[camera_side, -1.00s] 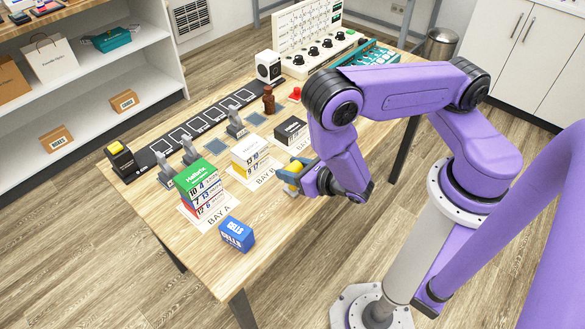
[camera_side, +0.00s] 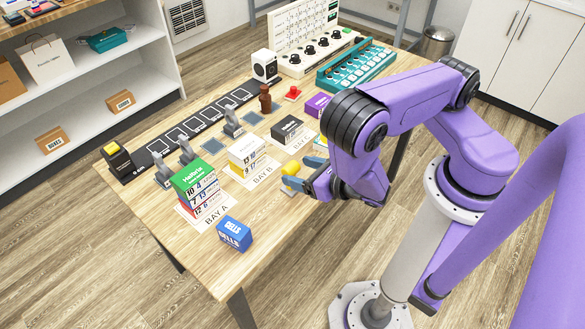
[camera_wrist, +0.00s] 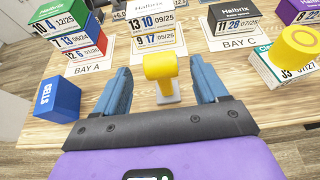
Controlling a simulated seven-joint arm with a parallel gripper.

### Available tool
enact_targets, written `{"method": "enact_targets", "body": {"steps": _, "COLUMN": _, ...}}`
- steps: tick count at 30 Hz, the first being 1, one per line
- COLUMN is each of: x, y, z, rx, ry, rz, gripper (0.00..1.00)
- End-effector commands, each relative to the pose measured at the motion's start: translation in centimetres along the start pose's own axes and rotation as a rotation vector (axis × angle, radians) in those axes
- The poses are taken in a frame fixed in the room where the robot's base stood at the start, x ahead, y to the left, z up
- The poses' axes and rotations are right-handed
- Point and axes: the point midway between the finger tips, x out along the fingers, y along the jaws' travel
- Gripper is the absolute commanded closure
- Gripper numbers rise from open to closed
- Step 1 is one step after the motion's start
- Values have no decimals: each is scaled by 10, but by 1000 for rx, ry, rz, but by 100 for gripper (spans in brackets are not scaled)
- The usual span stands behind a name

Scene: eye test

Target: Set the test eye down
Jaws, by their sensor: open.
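The test eye, which I take to be the yellow piece with a rounded head (camera_wrist: 160,68) on a small grey foot, stands upright on the table in front of Bay B in the wrist view. In the side view its yellow head (camera_side: 291,169) shows just left of my gripper (camera_side: 303,175). In the wrist view my gripper (camera_wrist: 160,78) is open, with one blue finger on each side of the piece and a gap to both. Its foot appears to rest on the wood; the contact is partly hidden in the side view.
A blue box (camera_side: 235,234) lies near the front edge. Another yellow cylinder (camera_wrist: 298,45) is at the right of the wrist view.

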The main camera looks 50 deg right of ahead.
Motion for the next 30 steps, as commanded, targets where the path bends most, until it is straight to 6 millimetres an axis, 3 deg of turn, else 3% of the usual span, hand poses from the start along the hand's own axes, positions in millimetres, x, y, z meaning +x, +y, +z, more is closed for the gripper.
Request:
{"method": "enact_targets", "body": {"steps": 6, "x": -23, "y": 1, "z": 0, "rx": -1, "ry": 0, "rz": 3, "gripper": 28}}
{"method": "enact_targets", "body": {"steps": 14, "x": -33, "y": -2, "z": 13, "rx": 60, "ry": -21, "rz": -47, "gripper": 28}}
{"method": "enact_targets", "body": {"steps": 24, "x": -64, "y": -42, "z": 83, "rx": 499, "ry": -71, "rz": -448, "gripper": 28}}
{"method": "enact_targets", "body": {"steps": 30, "x": -97, "y": -70, "z": 101, "rx": 795, "ry": 0, "rz": -705, "gripper": 28}}
